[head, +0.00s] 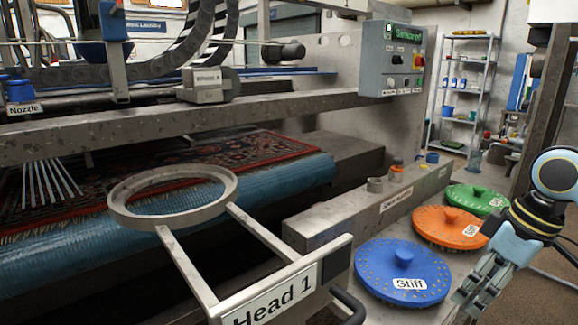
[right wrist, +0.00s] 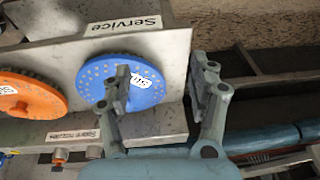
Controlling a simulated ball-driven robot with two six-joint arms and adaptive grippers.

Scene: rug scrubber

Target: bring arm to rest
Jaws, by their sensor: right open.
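My right arm comes in from the right edge in the head view. Its gripper (head: 482,284) points down in front of the shelf's right end, beside the blue "Stiff" disc (head: 403,269). In the right wrist view the gripper (right wrist: 162,75) is open, with nothing between its fingers. One finger overlaps the blue disc (right wrist: 97,78) in that view; I cannot tell any contact. My left gripper is in neither view.
An orange disc (head: 448,227) and a green disc (head: 475,199) lie behind the blue one on the metal shelf. A ring holder labelled "Head 1" (head: 280,297) juts out at front. A rug (head: 250,150) lies on the blue roller. A rack (head: 466,90) stands behind.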

